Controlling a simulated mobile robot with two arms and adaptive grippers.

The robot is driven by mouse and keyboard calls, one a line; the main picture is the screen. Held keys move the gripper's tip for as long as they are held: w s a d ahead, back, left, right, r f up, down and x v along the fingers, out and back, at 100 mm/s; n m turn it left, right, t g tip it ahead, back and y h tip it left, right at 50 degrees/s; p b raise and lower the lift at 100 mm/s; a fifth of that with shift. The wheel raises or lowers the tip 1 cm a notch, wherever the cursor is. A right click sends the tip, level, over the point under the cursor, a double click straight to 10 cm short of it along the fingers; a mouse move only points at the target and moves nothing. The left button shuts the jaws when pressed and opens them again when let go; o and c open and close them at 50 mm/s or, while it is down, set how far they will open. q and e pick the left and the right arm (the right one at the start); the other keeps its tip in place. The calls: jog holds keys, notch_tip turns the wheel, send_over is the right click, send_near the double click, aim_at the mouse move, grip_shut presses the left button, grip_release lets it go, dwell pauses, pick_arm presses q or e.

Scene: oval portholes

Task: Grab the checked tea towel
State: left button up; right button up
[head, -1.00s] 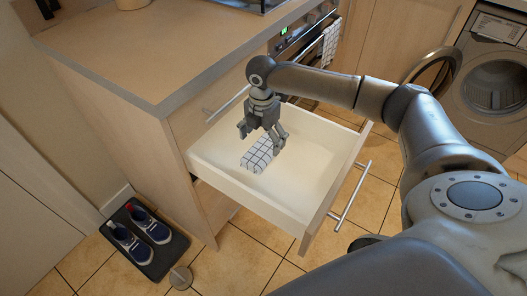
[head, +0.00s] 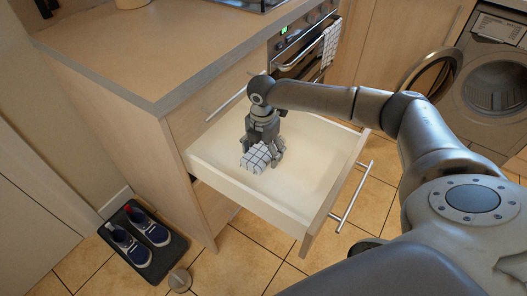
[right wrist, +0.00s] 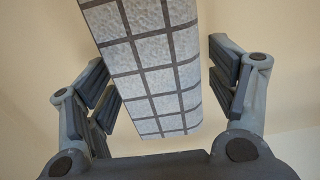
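The checked tea towel (head: 256,158), white with dark lines and folded into a block, lies in the open drawer (head: 312,190). My right gripper (head: 262,152) is down inside the drawer, around the towel. In the right wrist view the towel (right wrist: 150,70) lies between the two open fingers of the gripper (right wrist: 165,90), with a gap on each side. The gripper partly hides the towel in the head view. My left gripper is not in view.
Another checked cloth (head: 330,42) hangs on the oven handle (head: 300,58). The countertop (head: 150,50) is above the drawer. Shoes on a dark mat (head: 168,256) are on the floor at left. A washing machine (head: 495,85) has its door open at right.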

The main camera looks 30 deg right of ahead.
jog(key=c, duration=0.7)
